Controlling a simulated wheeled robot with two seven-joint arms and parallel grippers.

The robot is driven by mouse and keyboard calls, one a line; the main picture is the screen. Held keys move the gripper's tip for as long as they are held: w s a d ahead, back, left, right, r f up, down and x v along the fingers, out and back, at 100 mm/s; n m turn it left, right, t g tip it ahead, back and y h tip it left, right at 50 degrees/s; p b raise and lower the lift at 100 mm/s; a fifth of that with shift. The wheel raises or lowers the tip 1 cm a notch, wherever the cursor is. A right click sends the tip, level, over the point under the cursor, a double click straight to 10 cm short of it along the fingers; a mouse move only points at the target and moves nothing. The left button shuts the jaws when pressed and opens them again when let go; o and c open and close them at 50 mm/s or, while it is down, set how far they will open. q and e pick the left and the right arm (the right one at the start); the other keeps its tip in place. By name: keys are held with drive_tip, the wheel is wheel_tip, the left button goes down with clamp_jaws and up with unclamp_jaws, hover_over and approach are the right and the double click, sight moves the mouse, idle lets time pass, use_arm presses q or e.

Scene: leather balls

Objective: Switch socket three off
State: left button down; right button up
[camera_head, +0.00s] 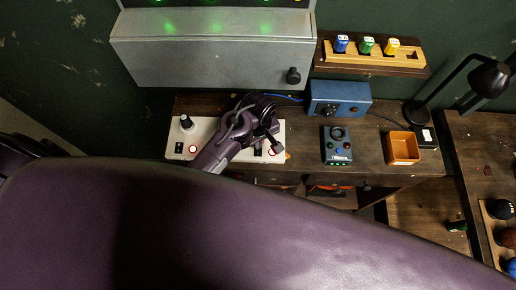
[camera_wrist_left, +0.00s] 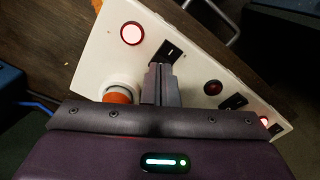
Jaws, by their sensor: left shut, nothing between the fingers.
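A white socket panel (camera_head: 228,156) lies on the wooden bench, partly hidden by my left arm. The left wrist view shows its rocker switches and round lamps. The end lamp (camera_wrist_left: 131,33) glows, the middle lamp (camera_wrist_left: 213,87) is dark, and the far lamp (camera_wrist_left: 264,120) glows red. My left gripper (camera_wrist_left: 162,67) is shut and empty, its fingertips close to the black rocker switch (camera_wrist_left: 168,51) beside the glowing end lamp. I cannot tell whether they touch it. An orange-and-white round part (camera_wrist_left: 118,95) is beside the fingers. No socket numbers are readable. My right gripper is out of view.
A black plug (camera_head: 187,121) stands at the panel's left end. A grey cabinet (camera_head: 210,63) hangs behind. A blue box (camera_head: 339,98), dark button box (camera_head: 337,145) and orange tray (camera_head: 403,147) stand to the right, with a lamp (camera_head: 488,77) beyond.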

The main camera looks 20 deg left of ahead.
use_arm(q)
drive_tip(key=shift+f, duration=0.35)
drive_tip(key=shift+r, duration=0.1)
drive_tip(key=shift+r+p, duration=0.9)
drive_tip(key=shift+r, duration=2.55)
drive_tip(key=shift+s, duration=0.1)
